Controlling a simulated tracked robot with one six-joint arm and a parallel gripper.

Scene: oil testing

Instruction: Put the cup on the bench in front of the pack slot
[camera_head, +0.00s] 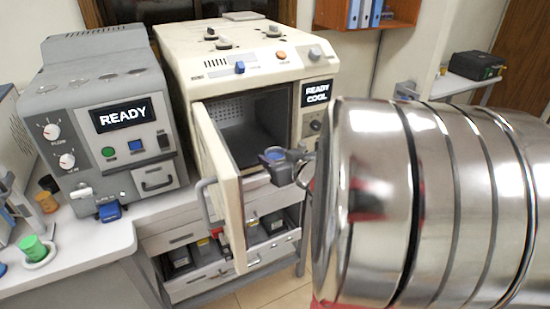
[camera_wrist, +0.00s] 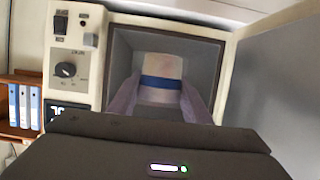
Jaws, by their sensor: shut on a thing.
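My gripper (camera_head: 288,168) is in front of the open chamber of the cream machine, right of its swung-open door. It is shut on the cup, a small pale cup with a blue band (camera_wrist: 161,83) in the wrist view, seen between the two fingers (camera_wrist: 160,100). In the head view only a small blue part of the cup (camera_head: 275,154) shows at the jaws. The bench (camera_head: 90,245) is white and runs along the left, below the grey machine (camera_head: 115,105) reading READY. A blue piece (camera_head: 109,211) sits low at that machine's front; I cannot tell which opening is the pack slot.
The cream machine's open door (camera_head: 222,185) stands out between my gripper and the grey machine. A green cup (camera_head: 33,248) sits in a white holder on the bench. An amber jar (camera_head: 46,201) stands near the grey machine. The bench's front middle is bare.

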